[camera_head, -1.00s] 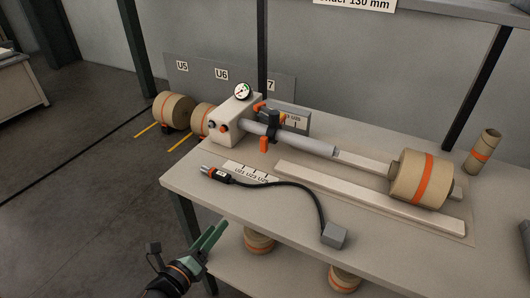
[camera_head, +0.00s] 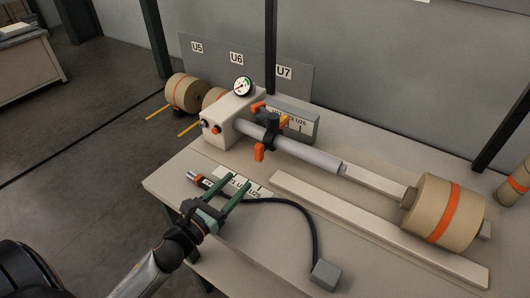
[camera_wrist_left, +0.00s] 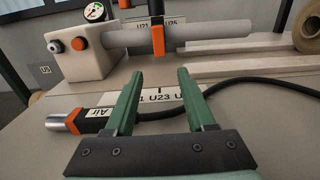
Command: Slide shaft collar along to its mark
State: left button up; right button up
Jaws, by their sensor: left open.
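The shaft collar (camera_head: 271,133) is a dark ring with orange handles around the grey shaft (camera_head: 308,155). It also shows in the left wrist view (camera_wrist_left: 157,38) as a dark and orange band on the shaft. A scale plate (camera_head: 299,122) with a yellow pointer stands behind the collar; its labels are partly hidden. My left gripper (camera_head: 226,190) has green fingers and is open and empty. It is above the table's near left part, in front of the shaft and apart from the collar. My right gripper is not in view.
An air tool (camera_head: 204,182) with a black hose lies beneath my left fingers, by a flat label strip (camera_head: 252,190). A white housing (camera_head: 233,119) with a gauge holds the shaft's left end. A kraft roll (camera_head: 445,211) sits on rails at right.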

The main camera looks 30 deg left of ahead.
aim_at(261, 158)
pick_arm(q)
jog(key=w, duration=0.4)
jog(key=w+d, duration=0.1)
jog(key=w, duration=0.2)
jog(key=w+p, duration=0.1)
jog(key=w, duration=0.3)
jog(key=shift+w+d, duration=0.35)
grip_shut()
dwell(1.0)
